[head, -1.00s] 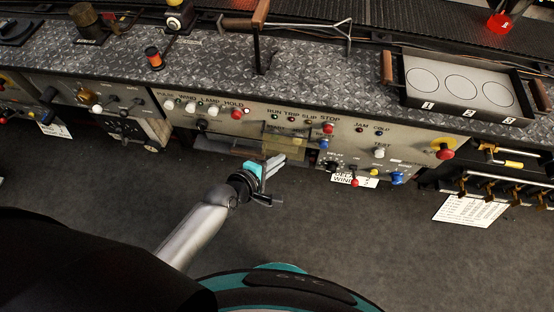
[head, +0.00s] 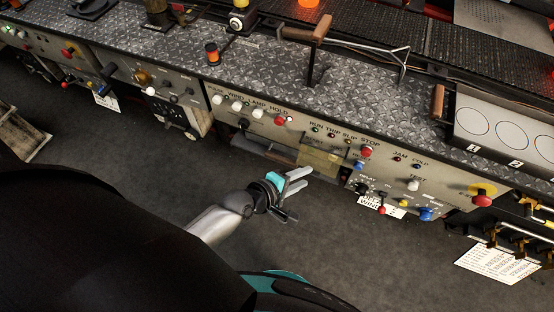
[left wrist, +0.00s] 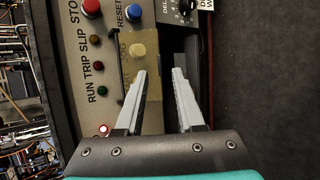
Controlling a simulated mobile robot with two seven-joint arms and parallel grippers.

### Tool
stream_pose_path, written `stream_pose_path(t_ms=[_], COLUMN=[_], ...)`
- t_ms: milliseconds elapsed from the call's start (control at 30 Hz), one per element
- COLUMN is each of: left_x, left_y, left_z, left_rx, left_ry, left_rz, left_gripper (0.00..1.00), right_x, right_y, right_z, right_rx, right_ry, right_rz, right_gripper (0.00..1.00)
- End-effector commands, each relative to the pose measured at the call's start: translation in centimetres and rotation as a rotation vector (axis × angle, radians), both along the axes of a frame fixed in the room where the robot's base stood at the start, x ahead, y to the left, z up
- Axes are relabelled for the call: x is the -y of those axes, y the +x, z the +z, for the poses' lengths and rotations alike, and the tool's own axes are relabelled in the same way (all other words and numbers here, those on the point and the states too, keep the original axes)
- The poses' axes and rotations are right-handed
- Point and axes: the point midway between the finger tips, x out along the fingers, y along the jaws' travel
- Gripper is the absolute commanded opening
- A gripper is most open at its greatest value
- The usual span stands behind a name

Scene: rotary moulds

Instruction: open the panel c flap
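The flap (head: 320,161), a tan, see-through-looking plate, sits on the front of the grey control panel (head: 272,133), below the run, trip, slip and stop row. In the left wrist view the flap (left wrist: 128,60) has a pale yellow knob (left wrist: 138,50) showing at it. My left gripper (head: 303,178) is open, with its fingers spread just below and left of the flap. In the left wrist view the left gripper (left wrist: 160,76) has one finger over the flap's face and the other beyond its edge. Contact cannot be told. My right gripper is not in view.
A red stop button (head: 367,152), blue knobs and a large red button on yellow (head: 484,199) stand out right of the flap. A white label (head: 381,206) hangs at the panel's lower edge. The dark floor (head: 345,255) in front is clear.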

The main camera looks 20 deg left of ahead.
Motion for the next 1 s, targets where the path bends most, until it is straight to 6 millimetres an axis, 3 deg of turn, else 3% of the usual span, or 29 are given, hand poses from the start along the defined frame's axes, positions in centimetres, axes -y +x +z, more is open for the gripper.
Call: stream_pose_path(t_ms=[300, 500, 1000], left_x=[-2.6, -3.8, -4.6], left_y=[-5.3, -7.6, -8.9], left_z=[3.8, 5.5, 6.4], left_rx=[-0.003, -0.002, 0.000], left_ry=[0.002, 0.002, 0.000], left_rz=[-0.001, -0.001, 0.000], left_gripper=[0.38, 0.38, 0.38], right_x=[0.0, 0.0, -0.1], right_y=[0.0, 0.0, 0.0], right_z=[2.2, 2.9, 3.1], right_rx=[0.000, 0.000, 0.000], right_ry=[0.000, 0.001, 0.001], right_rz=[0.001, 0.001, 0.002], right_gripper=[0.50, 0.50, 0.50])
